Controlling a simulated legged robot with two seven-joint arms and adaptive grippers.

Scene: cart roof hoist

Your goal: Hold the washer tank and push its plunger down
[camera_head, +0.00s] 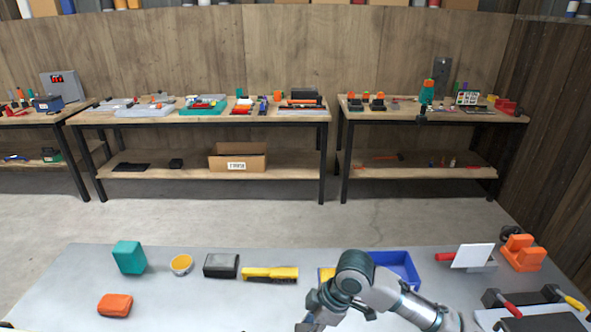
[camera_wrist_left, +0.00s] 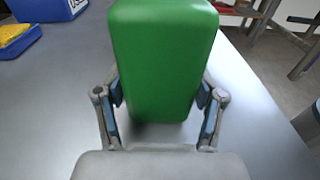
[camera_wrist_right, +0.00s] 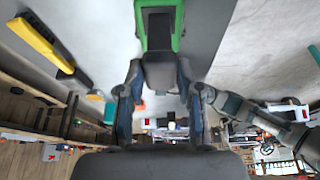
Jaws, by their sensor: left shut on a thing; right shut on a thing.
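The green washer tank (camera_wrist_left: 162,60) stands upright-looking in the left wrist view. My left gripper (camera_wrist_left: 160,98) has a finger against each side of it, low down, and is shut on it. In the right wrist view the tank's green top (camera_wrist_right: 178,40) shows at the upper middle. A dark block, seemingly the plunger (camera_wrist_right: 160,72), lies between the fingers of my right gripper (camera_wrist_right: 160,84), which is shut on it. How far down the plunger sits cannot be told. In the head view my right arm reaches in from the lower right; tank and left gripper are out of that view.
On the grey table lie a teal block (camera_head: 129,257), a yellow-rimmed tin (camera_head: 181,264), a black box (camera_head: 220,265), a yellow-black tool (camera_head: 270,274) and an orange block (camera_head: 115,305). A blue bin (camera_head: 402,263) stands behind my right arm. The front left is mostly clear.

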